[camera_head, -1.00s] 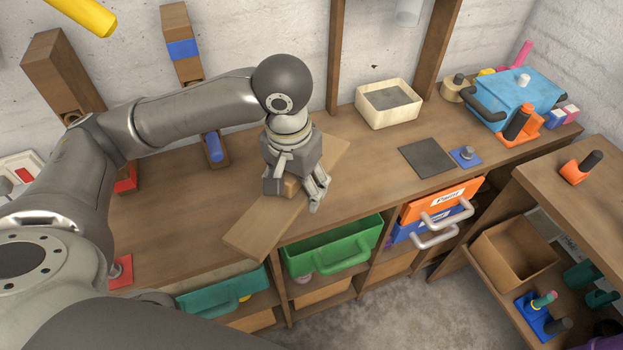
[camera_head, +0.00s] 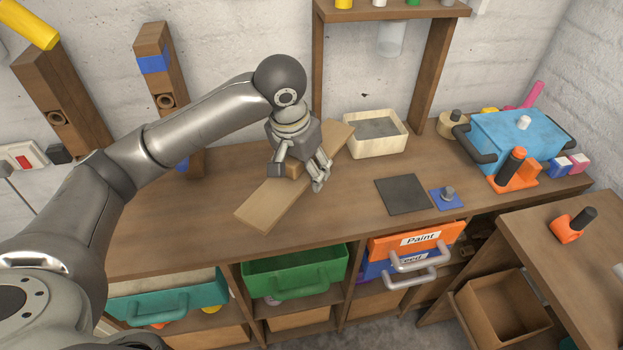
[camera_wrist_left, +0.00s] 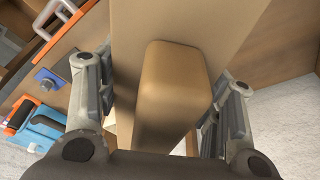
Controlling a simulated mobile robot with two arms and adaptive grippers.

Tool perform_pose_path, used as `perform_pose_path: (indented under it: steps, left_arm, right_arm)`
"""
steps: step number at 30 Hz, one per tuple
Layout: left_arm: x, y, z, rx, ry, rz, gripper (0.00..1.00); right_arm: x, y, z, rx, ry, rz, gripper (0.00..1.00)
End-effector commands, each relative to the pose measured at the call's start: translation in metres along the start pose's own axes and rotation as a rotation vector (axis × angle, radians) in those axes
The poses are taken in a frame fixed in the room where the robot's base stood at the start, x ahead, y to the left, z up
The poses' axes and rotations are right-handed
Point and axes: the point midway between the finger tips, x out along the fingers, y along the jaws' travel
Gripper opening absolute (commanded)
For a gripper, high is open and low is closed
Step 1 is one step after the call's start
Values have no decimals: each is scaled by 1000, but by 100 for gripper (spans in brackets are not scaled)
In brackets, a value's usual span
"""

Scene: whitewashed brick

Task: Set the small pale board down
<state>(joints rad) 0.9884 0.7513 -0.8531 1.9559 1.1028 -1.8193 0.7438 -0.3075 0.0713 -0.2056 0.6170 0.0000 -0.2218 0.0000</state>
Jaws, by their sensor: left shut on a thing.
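The small pale board (camera_head: 269,203) is a long, flat wooden plank with a raised block on top. It slants over the bench, near end to the left and far end beside the cream tray. My left gripper (camera_head: 305,178) is above it, shut on its block. In the left wrist view the block (camera_wrist_left: 174,85) lies between the fingers, with the board (camera_wrist_left: 222,35) beneath. I cannot tell whether the board touches the bench top. The gripper hides its middle. My right gripper is not in view.
The wooden bench (camera_head: 190,238) has free room left and right of the board. A cream tray (camera_head: 359,142) is close to its far end. A dark square plate (camera_head: 403,194), a blue knobbed piece (camera_head: 447,199) and a blue toolbox (camera_head: 520,138) are further right. Green (camera_head: 296,270) and orange (camera_head: 417,239) bins sit below.

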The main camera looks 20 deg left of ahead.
Motion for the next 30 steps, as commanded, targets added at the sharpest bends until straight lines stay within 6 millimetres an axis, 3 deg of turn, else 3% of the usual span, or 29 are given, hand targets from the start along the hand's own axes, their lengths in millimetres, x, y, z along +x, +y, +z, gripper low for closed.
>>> perform_pose_path:
  steps: [6,12,23,30]
  left_arm:
    - [25,-4,-37,-2,0,0,18]
    - [66,-6,-56,-1,-1,1,18]
    - [96,-9,-68,0,-1,0,18]
    - [122,-9,-62,1,2,0,18]
  right_arm:
    - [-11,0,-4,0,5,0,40]
    - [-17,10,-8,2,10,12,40]
    - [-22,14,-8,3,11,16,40]
    - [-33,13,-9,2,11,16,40]
